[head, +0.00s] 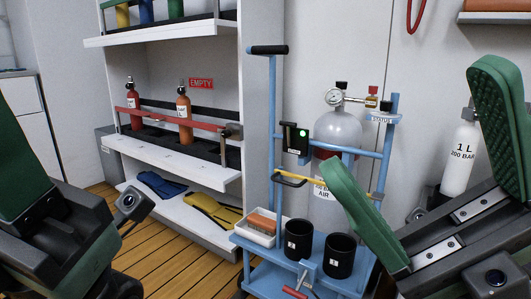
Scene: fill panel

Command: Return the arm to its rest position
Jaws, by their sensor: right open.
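My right gripper (415,120) is at the right side of the head view. Its two green-padded fingers are spread wide with nothing between them. The nearer-left finger overlaps the front of the blue cart, and the other stands in front of the wall. My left gripper (22,165) is at the left edge, with one green pad and part of its dark body in view. The rest of it is cut off, so its opening cannot be told. No object shows in either gripper.
A blue cart (273,120) holds a grey cylinder (338,128), two black cups (340,258) and a white tray (251,238). A white shelf (175,152) with two small orange-red bottles, an EMPTY sign (201,83) and fins stands left. A white cylinder (461,155) is behind my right gripper.

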